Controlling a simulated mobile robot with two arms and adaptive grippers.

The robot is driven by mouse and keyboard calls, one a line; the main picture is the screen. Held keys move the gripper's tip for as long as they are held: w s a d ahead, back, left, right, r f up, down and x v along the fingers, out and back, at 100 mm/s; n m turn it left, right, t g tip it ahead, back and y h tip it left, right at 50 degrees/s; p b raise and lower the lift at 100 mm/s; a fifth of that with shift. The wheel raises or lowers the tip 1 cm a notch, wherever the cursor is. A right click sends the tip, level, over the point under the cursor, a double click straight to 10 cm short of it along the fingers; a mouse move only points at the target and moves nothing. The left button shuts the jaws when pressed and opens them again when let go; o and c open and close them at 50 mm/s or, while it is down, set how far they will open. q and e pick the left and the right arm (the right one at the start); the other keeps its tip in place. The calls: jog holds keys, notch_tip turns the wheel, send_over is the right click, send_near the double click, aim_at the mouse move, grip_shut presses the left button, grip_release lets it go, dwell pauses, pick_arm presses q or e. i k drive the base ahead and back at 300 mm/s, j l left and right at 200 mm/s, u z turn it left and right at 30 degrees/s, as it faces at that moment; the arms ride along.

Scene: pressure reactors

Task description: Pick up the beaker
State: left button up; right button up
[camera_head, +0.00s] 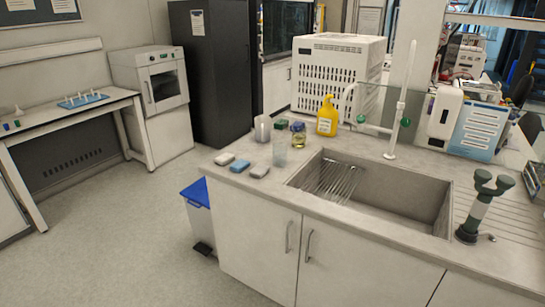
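A clear glass beaker (280,149) stands upright on the grey counter (232,178), near its left end and left of the sink. It looks empty, but it is too small to be sure. Neither of my grippers is in view.
Several sponge-like blocks, one blue (240,165), lie in front of the beaker. A yellow bottle (327,117) stands behind the sink (400,195), near a tall white tap (401,100). A blue-lidded bin (197,207) stands left of the cabinet. Floor at left is clear.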

aim_at(280, 155)
jog(key=i+l+u, duration=0.2)
jog(key=i, duration=0.25)
jog(key=i+l+u, duration=0.2)
jog(key=i, duration=0.25)
